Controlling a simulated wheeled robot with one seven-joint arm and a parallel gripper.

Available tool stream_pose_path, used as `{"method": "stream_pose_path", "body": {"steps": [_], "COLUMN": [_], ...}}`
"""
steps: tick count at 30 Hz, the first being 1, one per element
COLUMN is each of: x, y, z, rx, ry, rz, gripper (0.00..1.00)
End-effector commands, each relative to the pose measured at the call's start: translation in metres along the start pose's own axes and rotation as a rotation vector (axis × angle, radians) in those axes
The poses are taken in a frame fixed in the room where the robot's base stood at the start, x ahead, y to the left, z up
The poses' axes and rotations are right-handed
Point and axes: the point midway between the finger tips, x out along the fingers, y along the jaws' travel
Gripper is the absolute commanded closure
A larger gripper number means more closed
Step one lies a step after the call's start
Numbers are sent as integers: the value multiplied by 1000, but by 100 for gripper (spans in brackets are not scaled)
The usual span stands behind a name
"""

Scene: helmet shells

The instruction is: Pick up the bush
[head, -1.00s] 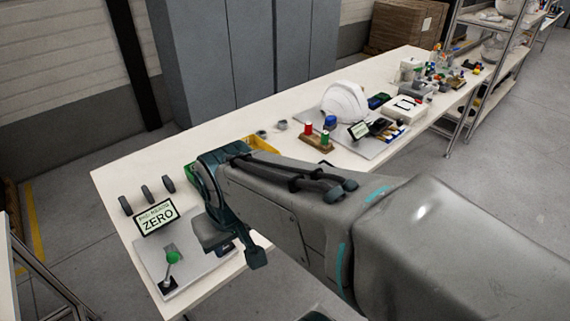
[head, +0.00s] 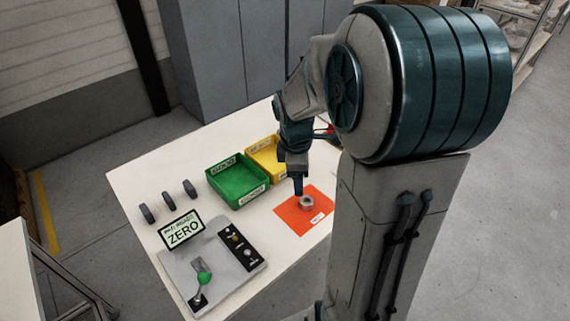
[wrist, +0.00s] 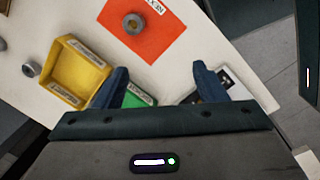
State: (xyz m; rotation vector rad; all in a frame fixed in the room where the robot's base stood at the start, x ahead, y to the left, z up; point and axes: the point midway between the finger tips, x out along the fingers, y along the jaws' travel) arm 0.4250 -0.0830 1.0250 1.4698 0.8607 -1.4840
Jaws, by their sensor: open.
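The bush, a grey metal ring (head: 307,203), lies on an orange mat (head: 290,216) near the table's front edge. In the wrist view the bush (wrist: 134,24) lies on the mat (wrist: 151,47) at the top, its hole visible. My gripper (head: 299,186) points down over the mat, just behind and left of the bush in the head view. Its fingers (wrist: 162,83) are apart in the wrist view with nothing between them. The bush is beyond the fingertips, toward the picture's top. I cannot tell the exact height of the tips.
A green bin (head: 238,180) and a yellow bin (head: 266,158) stand behind the mat. A panel with a green-knobbed lever (head: 203,278) and a ZERO display (head: 183,232) lie to the left. Several dark pieces (head: 169,201) stand farther left. Another grey ring (wrist: 32,68) shows beside the yellow bin.

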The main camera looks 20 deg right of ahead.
Motion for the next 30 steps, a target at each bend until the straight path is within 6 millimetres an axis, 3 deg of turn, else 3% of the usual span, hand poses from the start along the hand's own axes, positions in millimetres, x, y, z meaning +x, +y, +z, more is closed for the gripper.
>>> {"method": "stream_pose_path", "body": {"steps": [6,12,17,24,30], "x": [34,55,69,115,141], "y": [45,64,67,62,60], "z": [16,24,24,20,18], "rx": [-416,-633,-690,-692,-690], "ry": [46,90,102,102,101], "rz": [-60,-67,-68,-71,-68], "gripper": [35,35,35,35,35]}}
